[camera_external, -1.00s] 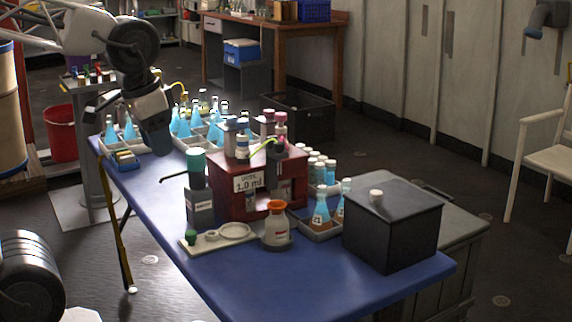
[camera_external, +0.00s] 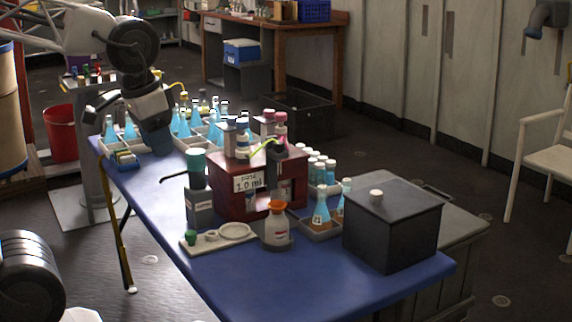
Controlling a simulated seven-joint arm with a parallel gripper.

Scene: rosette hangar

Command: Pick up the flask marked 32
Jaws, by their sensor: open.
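Several flasks with blue liquid stand in trays at the far end of the blue table. One group (camera_external: 184,126) is right of my gripper, and another flask (camera_external: 110,131) is to its left. Their marks are too small to read, so I cannot tell which is 32. Two more flasks, one of them (camera_external: 321,212) with an orange lower part and a mark I cannot read clearly, stand in a grey tray (camera_external: 322,236) near the black box. My gripper (camera_external: 158,148) is over the far left part of the table. Its fingertips are hard to make out, and I see nothing held.
A dark red dispenser box (camera_external: 252,205) marked 1.0 ml stands mid-table. A black lidded box (camera_external: 392,225), a white bottle with orange funnel (camera_external: 277,222) and a flat white tray (camera_external: 220,238) are nearer. The blue table's (camera_external: 290,285) front part is clear.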

